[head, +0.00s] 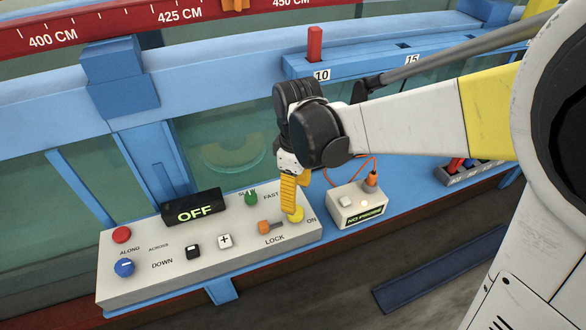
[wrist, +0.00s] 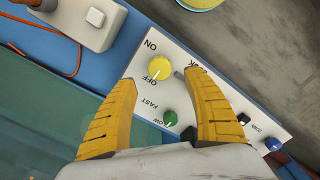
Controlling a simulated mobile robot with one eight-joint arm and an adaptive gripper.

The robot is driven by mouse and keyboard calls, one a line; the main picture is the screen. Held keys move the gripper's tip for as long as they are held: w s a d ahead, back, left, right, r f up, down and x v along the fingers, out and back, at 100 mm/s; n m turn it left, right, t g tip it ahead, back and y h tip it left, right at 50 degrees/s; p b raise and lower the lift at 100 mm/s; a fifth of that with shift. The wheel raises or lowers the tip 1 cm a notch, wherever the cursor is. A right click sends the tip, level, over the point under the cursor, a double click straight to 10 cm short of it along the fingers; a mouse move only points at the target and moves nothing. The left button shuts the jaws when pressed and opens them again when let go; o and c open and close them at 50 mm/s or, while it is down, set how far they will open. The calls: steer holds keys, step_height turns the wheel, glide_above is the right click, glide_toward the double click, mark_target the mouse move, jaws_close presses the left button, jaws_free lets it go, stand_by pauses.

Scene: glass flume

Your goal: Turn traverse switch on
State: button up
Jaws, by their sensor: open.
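The yellow round switch (head: 295,215) sits at the right end of the grey control panel (head: 130,285), beside the word ON. In the wrist view the yellow switch (wrist: 159,66) lies between ON and OFF labels, just beyond and between my fingertips. Which way it is turned I cannot tell. A black display (head: 192,208) on the panel reads OFF in green. My gripper (head: 291,198) points down over the switch, and its yellow fingers partly hide it. In the wrist view my gripper (wrist: 158,80) is open, with nothing between the fingers.
An orange lever (head: 268,226) by LOCK is close left of the switch. A green knob (head: 251,197), red button (head: 121,234) and blue knob (head: 124,267) share the panel. A grey box (head: 355,203) with an orange cable stands to the right. Glass flume behind.

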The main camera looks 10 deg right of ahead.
mark_target(296, 212)
step_height(296, 212, down, 8)
steer(key=shift+r+b, duration=0.15)
steer(key=shift+b, duration=0.95)
steer(key=c, duration=1.2)
